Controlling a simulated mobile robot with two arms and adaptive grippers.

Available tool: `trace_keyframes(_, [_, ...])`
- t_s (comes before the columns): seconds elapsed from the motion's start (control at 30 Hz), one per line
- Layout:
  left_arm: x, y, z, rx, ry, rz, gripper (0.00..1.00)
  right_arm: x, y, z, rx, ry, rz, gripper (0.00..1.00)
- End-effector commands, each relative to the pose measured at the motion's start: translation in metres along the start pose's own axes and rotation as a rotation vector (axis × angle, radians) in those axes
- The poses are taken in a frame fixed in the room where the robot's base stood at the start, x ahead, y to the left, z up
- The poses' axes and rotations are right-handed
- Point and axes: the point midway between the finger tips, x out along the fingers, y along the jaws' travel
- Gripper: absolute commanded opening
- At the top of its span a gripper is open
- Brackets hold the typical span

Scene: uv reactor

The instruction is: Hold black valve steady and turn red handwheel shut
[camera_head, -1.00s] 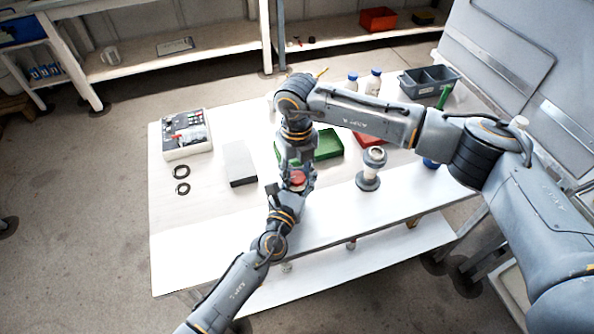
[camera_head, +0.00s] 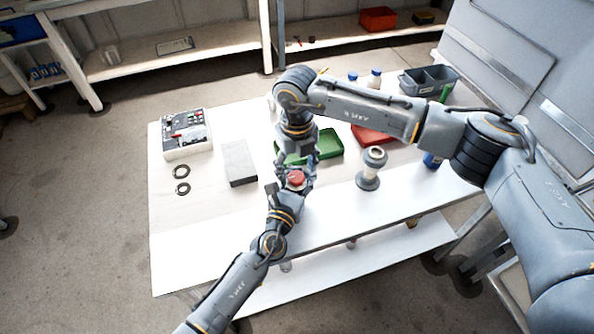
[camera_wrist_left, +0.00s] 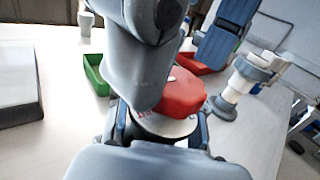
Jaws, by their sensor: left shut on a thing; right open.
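The red handwheel (camera_head: 297,178) sits on top of the valve near the table's front edge. It is large in the left wrist view (camera_wrist_left: 184,95). Below it the valve body shows a pale band with small print (camera_wrist_left: 166,126); the rest is hidden by my left gripper. My left gripper (camera_head: 294,188) comes from the front and is shut on the valve body, one finger on each side. My right gripper (camera_head: 306,160) is open, just behind and above the handwheel. One of its grey fingers covers part of the wheel in the left wrist view; contact cannot be told.
A grey flanged fitting (camera_head: 368,180) stands close on the right. A green tray (camera_head: 328,146) and a red tray (camera_head: 372,137) lie behind. A grey block (camera_head: 239,165), two dark rings (camera_head: 181,180) and a control box (camera_head: 187,140) are left. The table's front left is clear.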

Motion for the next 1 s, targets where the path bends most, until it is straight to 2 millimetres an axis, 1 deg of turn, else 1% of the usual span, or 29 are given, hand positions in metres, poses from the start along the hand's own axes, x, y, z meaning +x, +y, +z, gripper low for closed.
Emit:
trace_keyframes(0.03, [0.0, -0.001, 0.0, -0.001, 0.001, -0.002, 0.0, -0.01, -0.001, 0.001, 0.0, -0.003, -0.001, 0.61])
trace_keyframes(0.3, [0.0, -0.001, -0.001, -0.001, 0.001, -0.002, 0.0, -0.068, -0.001, 0.001, 0.0, -0.002, -0.003, 0.61])
trace_keyframes(0.4, [0.0, -0.001, -0.001, -0.001, 0.001, -0.002, 0.0, -0.084, -0.001, 0.001, 0.001, 0.0, -0.003, 0.61])
trace_keyframes(0.5, [0.0, -0.001, -0.001, -0.001, 0.001, -0.002, 0.0, -0.095, 0.0, 0.001, 0.001, 0.001, -0.003, 0.61])
trace_keyframes(0.67, [0.0, -0.001, -0.001, -0.001, 0.001, -0.002, 0.0, -0.103, 0.0, 0.0, 0.0, 0.003, -0.002, 0.61])
trace_keyframes(1.0, [0.0, -0.001, -0.001, -0.001, 0.001, -0.002, 0.0, -0.103, 0.0, 0.0, 0.0, 0.003, -0.002, 0.61])
